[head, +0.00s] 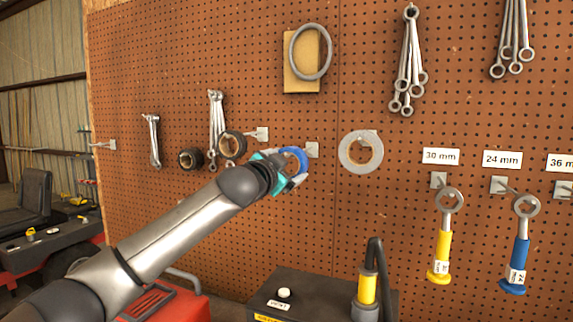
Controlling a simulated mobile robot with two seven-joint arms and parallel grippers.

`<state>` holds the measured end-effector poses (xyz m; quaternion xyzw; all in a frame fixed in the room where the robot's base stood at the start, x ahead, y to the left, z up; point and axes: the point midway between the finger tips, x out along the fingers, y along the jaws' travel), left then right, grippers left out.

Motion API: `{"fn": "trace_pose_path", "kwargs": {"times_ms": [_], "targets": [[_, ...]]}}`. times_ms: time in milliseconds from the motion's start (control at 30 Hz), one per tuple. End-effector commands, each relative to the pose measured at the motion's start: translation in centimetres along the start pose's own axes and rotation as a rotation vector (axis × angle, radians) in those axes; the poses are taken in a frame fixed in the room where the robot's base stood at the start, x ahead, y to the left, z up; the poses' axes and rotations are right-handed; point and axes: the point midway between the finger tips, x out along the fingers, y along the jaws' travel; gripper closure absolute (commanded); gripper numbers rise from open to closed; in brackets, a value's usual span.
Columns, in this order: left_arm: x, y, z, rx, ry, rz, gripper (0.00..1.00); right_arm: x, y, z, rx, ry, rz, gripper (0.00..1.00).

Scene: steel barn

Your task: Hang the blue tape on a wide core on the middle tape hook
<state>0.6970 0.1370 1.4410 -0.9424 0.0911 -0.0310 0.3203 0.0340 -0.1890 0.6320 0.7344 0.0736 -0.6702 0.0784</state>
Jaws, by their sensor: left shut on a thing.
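My left gripper (287,172) is shut on the blue tape (299,154), a blue ring held up in front of the pegboard. A small light hook plate (312,150) shows just to the right of the tape. I cannot tell whether the tape is around that hook's prong or only in front of it, as the gripper and tape cover this spot. A second hook plate (262,134) shows to the upper left of the tape. My right gripper is not in view.
A grey tape roll (347,151) hangs to the right. Dark rolls (232,145) (190,158) hang to the left, near wrenches (153,140). A yellow-handled wrench (441,240) and a blue-handled one (519,250) hang at right. A dark box (310,292) stands below.

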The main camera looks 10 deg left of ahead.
Motion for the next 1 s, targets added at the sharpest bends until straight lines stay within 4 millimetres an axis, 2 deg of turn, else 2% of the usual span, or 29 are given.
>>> {"fn": "trace_pose_path", "kwargs": {"times_ms": [433,467,500,833,1000], "targets": [[0.0,0.0,0.0,0.0,0.0,0.0,0.65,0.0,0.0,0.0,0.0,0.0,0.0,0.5],[0.0,0.0,0.0,0.0,0.0,0.0,0.06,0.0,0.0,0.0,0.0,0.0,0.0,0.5],[0.0,0.0,0.0,0.0,0.0,0.0,0.02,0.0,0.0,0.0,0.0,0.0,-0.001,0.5],[-0.2,0.0,0.1,0.0,-0.002,0.0,0.0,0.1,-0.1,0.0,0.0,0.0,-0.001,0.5],[-1.2,0.1,0.2,0.0,0.0,0.001,0.0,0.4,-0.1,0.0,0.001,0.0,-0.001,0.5]]}}
